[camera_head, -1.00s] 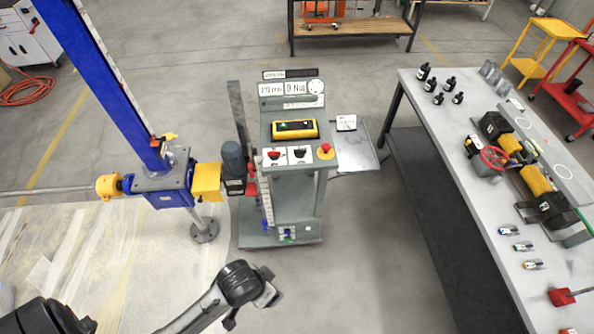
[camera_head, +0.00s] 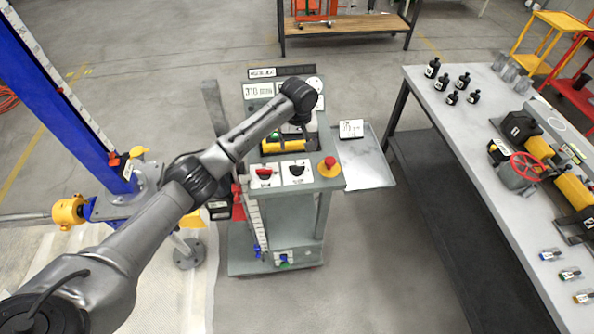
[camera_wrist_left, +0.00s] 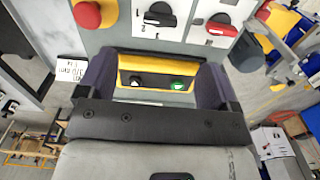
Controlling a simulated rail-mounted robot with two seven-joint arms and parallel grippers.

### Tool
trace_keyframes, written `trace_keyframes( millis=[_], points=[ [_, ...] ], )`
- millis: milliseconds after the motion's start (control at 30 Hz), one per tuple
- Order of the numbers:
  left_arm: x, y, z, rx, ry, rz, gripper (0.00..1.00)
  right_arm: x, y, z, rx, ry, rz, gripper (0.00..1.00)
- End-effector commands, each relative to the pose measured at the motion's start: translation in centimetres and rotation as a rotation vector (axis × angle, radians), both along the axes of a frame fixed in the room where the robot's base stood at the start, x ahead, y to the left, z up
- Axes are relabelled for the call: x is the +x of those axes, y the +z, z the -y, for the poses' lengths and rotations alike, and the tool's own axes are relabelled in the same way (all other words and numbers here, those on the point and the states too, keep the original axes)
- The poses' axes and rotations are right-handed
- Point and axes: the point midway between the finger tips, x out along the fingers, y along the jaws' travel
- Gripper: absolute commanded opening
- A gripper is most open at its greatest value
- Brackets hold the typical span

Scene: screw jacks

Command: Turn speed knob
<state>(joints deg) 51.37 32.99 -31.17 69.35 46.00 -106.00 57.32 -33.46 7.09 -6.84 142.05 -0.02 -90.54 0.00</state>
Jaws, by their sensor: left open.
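The control panel (camera_head: 330,181) has a black knob (camera_head: 296,171) and a red knob (camera_head: 264,173) on white plates, with a red emergency stop on yellow (camera_head: 329,166) to their right. I cannot read which knob is labelled speed. In the left wrist view the black knob (camera_wrist_left: 159,17) shows at the top with position numbers beside it, and the red knob (camera_wrist_left: 218,29) is to its right. My left gripper (camera_wrist_left: 157,84) is open and empty, above the yellow box (camera_wrist_left: 180,61) with a green light. It is apart from both knobs. My right gripper is out of view.
A small tray (camera_head: 368,174) juts from the cart's right side. A workbench (camera_head: 465,165) with bottles and a red handwheel stands further right. The blue screw-jack column (camera_head: 62,95) stands at the left. Floor between cart and workbench is clear.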

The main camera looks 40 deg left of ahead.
Motion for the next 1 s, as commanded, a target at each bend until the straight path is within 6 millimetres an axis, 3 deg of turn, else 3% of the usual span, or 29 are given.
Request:
trace_keyframes(
  millis=[100, 233, 700, 1000],
  points=[
    [0.4, 0.4, -0.8, -0.004, 0.038, -0.002, 0.85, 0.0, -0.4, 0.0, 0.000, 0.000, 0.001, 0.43],
    [0.5, -0.6, -1.0, -0.006, 0.050, -0.005, 0.85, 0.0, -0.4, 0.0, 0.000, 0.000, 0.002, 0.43],
    [0.5, -9.0, -1.0, -0.005, 0.048, -0.005, 0.85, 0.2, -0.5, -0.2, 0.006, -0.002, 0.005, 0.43],
    [0.5, -12.2, -1.0, -0.005, 0.046, -0.002, 0.85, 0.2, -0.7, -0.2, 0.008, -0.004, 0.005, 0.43]
  ],
)
